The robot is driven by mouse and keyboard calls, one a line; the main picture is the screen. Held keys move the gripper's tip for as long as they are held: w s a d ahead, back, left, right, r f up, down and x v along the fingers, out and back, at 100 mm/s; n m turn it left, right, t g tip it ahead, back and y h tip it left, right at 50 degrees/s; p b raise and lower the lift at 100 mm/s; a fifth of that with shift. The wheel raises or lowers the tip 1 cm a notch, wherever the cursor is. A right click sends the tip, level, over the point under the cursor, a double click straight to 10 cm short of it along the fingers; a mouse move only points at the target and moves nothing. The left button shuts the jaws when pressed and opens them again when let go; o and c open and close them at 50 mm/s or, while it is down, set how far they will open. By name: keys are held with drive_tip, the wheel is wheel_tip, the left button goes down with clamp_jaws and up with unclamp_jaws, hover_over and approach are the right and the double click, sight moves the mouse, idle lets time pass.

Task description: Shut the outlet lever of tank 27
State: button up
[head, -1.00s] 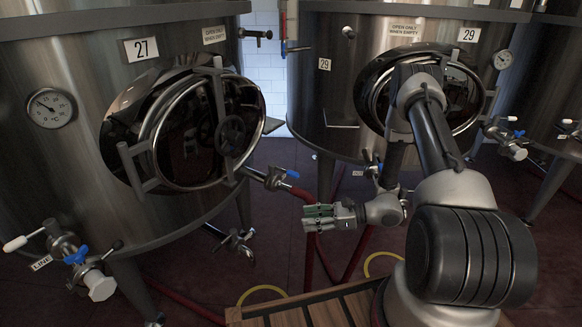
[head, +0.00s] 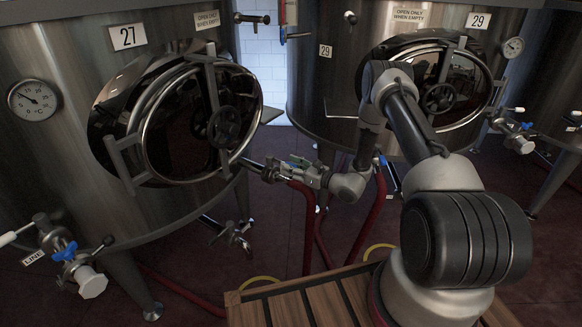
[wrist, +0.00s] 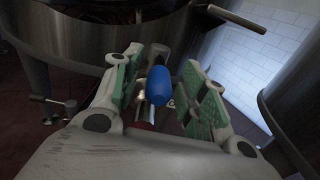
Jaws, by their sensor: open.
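Tank 27 (head: 75,190) is the big steel tank on the left, with a "27" plate (head: 126,37). Its outlet valve (head: 268,170) sticks out to the right below the round hatch, with a red hose hanging from it. My gripper (head: 296,165) is at this valve in the head view and covers most of its lever. In the wrist view, the outlet lever's blue handle (wrist: 158,85) lies between the spread green-padded fingers of my gripper (wrist: 160,60), pointing toward the camera. The fingers look apart from it.
Tank 29 (head: 315,100) stands to the right, with its own hatch. Red hoses (head: 376,215) hang between the tanks. A lower tap (head: 236,238) sits under tank 27. Another blue-handled valve (head: 65,250) is at front left. A wooden slatted surface (head: 300,305) is in front.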

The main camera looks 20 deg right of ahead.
drive_tip(key=shift+a, duration=0.1)
clamp_jaws()
drive_tip(key=shift+w+y, duration=0.15)
drive_tip(key=shift+y, duration=0.15)
